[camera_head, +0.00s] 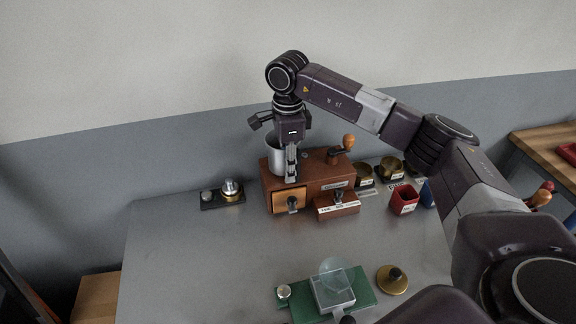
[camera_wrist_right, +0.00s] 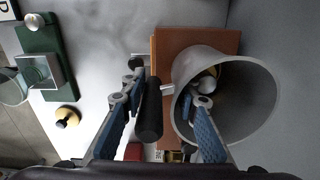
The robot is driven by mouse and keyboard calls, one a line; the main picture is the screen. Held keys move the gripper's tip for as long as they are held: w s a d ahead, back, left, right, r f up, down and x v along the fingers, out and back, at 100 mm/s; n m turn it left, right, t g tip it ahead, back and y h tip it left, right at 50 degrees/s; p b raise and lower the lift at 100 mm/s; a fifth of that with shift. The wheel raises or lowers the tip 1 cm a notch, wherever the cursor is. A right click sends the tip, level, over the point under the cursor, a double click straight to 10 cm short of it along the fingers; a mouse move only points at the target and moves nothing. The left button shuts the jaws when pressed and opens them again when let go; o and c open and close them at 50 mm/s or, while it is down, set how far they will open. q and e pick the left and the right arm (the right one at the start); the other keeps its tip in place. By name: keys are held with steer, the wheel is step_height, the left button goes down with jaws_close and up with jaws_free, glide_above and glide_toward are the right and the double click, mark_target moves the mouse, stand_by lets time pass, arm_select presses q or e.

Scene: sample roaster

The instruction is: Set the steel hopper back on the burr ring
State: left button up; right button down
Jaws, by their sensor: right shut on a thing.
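The steel hopper (camera_head: 275,157) is a grey open cup over the left part of the wooden grinder (camera_head: 319,178). In the right wrist view its wide mouth (camera_wrist_right: 255,110) faces the camera, with a dark bar-shaped handle (camera_wrist_right: 150,112) beside it. My right gripper (camera_head: 291,163) points down at the hopper's near side and is shut on the hopper, the dark handle lying between its fingers (camera_wrist_right: 168,85). The burr ring is not distinguishable, and the hopper's lower edge is hidden, so I cannot tell whether it is seated. My left gripper is out of view.
The grinder has a crank (camera_head: 347,143) and a drawer (camera_head: 291,198). A black tray (camera_head: 208,202) with metal weights stands left. Red cup (camera_head: 404,199) and brass tins (camera_head: 391,166) stand right.

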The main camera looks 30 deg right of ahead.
steer(key=shift+f, duration=0.25)
steer(key=shift+r, duration=0.1)
steer(key=shift+r, duration=0.35)
stand_by(1.5)
steer(key=shift+f+b, duration=0.35)
steer(key=shift+f, duration=0.15)
steer(key=shift+r, duration=0.25)
steer(key=shift+r+p, duration=0.25)
steer(key=shift+p, duration=0.1)
